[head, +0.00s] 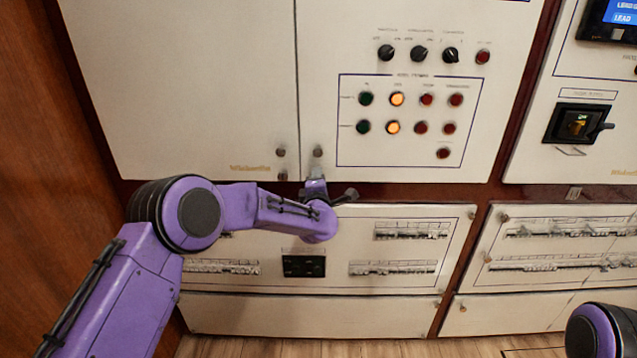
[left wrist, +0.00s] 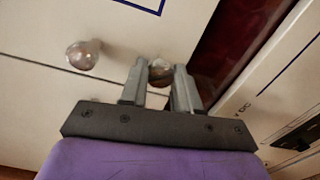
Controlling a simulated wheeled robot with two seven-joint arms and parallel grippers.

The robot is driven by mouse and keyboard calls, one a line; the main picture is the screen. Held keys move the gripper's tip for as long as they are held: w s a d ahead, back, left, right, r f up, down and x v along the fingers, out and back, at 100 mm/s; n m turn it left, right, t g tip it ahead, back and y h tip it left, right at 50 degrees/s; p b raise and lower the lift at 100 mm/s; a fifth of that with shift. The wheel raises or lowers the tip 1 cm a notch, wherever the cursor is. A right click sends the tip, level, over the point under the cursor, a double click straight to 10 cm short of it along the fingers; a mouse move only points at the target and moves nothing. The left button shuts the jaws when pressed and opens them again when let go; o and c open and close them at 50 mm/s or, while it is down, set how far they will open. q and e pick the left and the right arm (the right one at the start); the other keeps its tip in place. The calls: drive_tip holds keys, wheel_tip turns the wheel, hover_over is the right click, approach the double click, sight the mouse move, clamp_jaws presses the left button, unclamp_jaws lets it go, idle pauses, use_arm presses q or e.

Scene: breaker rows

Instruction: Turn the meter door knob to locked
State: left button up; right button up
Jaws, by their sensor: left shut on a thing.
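My left gripper (head: 316,186) is at the lower edge of the upper cabinet, just right of the seam between two cream doors. In the left wrist view its two grey fingers (left wrist: 160,88) are shut on a small round metallic knob (left wrist: 160,72), one finger on each side. The head view hides this knob behind the gripper. Another knob (head: 318,152) sits just above on the same door and shows in the left wrist view (left wrist: 83,54). No lock marking is readable. My right gripper is out of view.
Left of the seam are two more knobs, an upper one (head: 280,152) and a lower one (head: 282,176). A panel of lamps and dark rotary switches (head: 419,54) is up right. Breaker rows (head: 392,267) lie below. A black switch unit (head: 576,124) is far right.

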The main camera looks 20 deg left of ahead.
use_arm(q)
drive_tip(key=shift+m, duration=3.3)
drive_tip(key=o, duration=1.1)
drive_tip(key=shift+c, duration=0.2)
drive_tip(key=shift+s+d, duration=0.1)
drive_tip(key=b+v, duration=0.1)
drive_tip(key=v, duration=0.9)
drive_tip(key=shift+b, duration=0.4)
drive_tip(key=shift+s, duration=0.1)
